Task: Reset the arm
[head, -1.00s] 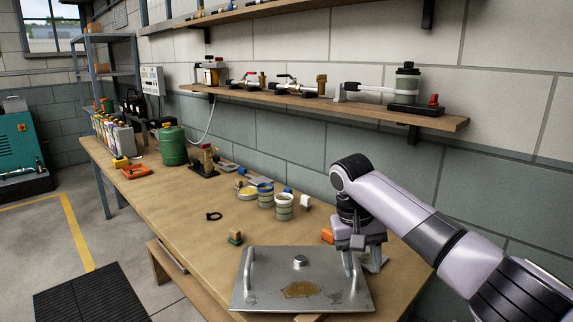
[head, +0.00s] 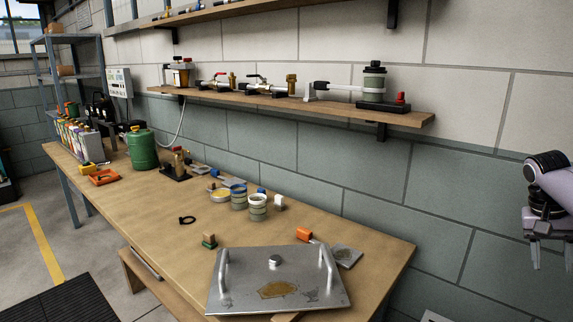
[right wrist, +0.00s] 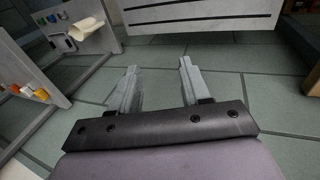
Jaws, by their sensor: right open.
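My right gripper (head: 535,254) hangs at the right edge of the head view, fingers pointing down, clear of the workbench (head: 384,254) and off its right end. In the right wrist view its two fingers (right wrist: 158,82) are apart with nothing between them. A metal plate with two handles (head: 240,294) lies on the near end of the bench, well left of the gripper. My left gripper is in neither view.
A green tank (head: 142,150), several tins (head: 258,208) and an orange-handled tool (head: 304,233) stand or lie on the bench. A wall shelf (head: 418,119) carries valves and fittings. In the right wrist view, tiled floor (right wrist: 200,60) lies past the fingers, with a grey rack (right wrist: 30,80) at left.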

